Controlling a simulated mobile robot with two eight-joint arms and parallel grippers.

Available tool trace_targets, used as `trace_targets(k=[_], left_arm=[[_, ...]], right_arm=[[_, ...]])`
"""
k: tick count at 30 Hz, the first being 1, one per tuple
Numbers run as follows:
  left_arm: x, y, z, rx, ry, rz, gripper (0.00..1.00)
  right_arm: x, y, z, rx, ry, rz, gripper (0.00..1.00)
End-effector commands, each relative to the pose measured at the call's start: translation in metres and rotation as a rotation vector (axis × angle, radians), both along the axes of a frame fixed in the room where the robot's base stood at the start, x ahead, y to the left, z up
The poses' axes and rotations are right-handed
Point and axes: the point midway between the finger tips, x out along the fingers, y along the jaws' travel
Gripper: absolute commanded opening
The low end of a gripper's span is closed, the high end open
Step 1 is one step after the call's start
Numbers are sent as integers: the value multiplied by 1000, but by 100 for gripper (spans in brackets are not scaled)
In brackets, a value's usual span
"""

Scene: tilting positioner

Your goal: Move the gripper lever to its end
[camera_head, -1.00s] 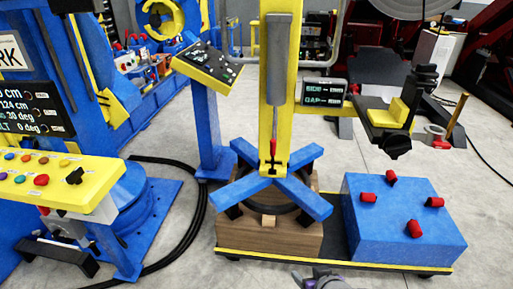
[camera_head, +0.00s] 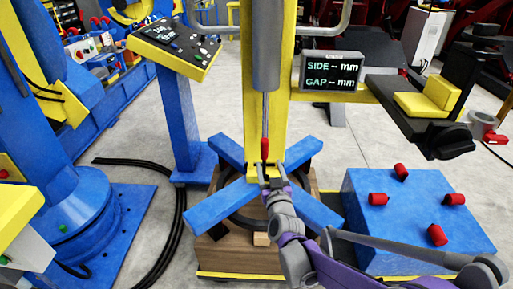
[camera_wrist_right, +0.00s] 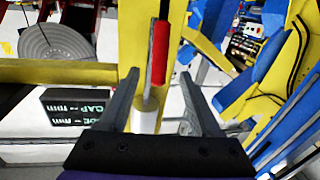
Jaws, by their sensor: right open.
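The gripper lever has a red handle (camera_head: 264,149) and stands near the foot of the yellow column (camera_head: 265,110), above the blue cross-shaped arms (camera_head: 222,205). In the right wrist view the red handle (camera_wrist_right: 159,52) shows upright and slightly tilted, in line with the gap between my fingers. My right gripper (camera_head: 271,180) is just below the handle in the head view. In the wrist view its two fingers (camera_wrist_right: 162,88) are apart with nothing gripped. I cannot tell whether a finger touches the lever. My left gripper is out of view.
A small display (camera_head: 331,71) reads SIDE and GAP with dashes. A blue box (camera_head: 410,220) with red knobs stands at the right. A control panel (camera_head: 175,45) on a blue post stands left of the column. A black cable (camera_head: 178,215) lies on the floor.

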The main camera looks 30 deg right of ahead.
Motion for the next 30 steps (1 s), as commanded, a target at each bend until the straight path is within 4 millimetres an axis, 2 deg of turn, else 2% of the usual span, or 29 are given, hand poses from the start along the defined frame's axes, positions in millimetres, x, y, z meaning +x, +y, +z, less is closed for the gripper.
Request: trace_targets(k=[9, 15, 21, 28, 30], left_arm=[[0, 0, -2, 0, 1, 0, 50], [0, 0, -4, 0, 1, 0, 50], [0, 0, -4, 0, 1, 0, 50], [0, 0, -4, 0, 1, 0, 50], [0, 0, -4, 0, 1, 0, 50]], right_arm=[[55, -21, 0, 1, 2, 1, 64], [82, -31, 0, 1, 2, 2, 64], [92, -34, 0, 1, 2, 2, 64], [92, -35, 0, 1, 2, 2, 64], [92, -34, 0, 1, 2, 2, 53]])
